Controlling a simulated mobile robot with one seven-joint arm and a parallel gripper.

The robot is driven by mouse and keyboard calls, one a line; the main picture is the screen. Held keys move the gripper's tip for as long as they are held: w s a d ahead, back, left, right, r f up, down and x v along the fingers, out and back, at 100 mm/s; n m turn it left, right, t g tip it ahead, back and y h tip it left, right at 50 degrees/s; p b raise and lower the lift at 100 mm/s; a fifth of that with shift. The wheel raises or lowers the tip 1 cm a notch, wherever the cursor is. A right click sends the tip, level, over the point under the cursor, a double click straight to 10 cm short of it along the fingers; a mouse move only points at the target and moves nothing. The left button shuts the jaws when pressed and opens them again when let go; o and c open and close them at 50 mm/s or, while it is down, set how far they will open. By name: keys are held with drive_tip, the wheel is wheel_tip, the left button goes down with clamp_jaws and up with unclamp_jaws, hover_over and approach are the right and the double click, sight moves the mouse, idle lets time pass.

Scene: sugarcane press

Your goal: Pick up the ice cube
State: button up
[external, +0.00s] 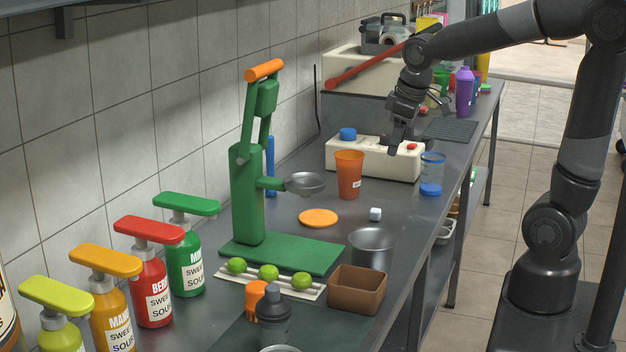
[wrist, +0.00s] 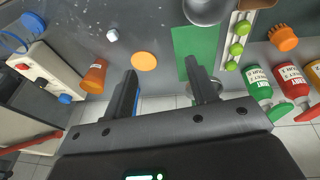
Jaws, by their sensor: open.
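The ice cube (external: 375,214) is a small white cube lying on the dark metal counter, right of the flat orange disc and behind the metal cup. In the wrist view the ice cube (wrist: 112,35) lies at the upper left, beyond my fingertips and apart from them. My gripper (external: 400,140) is above the cream-coloured box, farther back along the counter than the cube. In the wrist view my gripper (wrist: 162,72) has its two fingers spread wide with nothing between them.
Near the cube are an orange cup (external: 349,174), an orange disc (external: 318,217), a metal cup (external: 371,248) and a clear blue container (external: 431,172). A green press (external: 247,190) stands to the left. Limes, a brown box (external: 357,290) and sauce bottles are in front. Bare counter surrounds the cube.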

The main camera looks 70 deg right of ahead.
drive_tip(key=w+d+f+g, duration=0.2)
drive_tip(key=w+d+f, duration=0.45)
drive_tip(key=d, duration=0.25)
drive_tip(key=g+y, duration=0.1)
hover_over(377, 210)
wheel_tip(377, 210, down, 10)
drive_tip(key=r, duration=0.1)
drive_tip(key=shift+n, duration=0.4)
wheel_tip(377, 210, down, 11)
drive_tip(key=shift+d+r, duration=0.1)
drive_tip(key=c, duration=1)
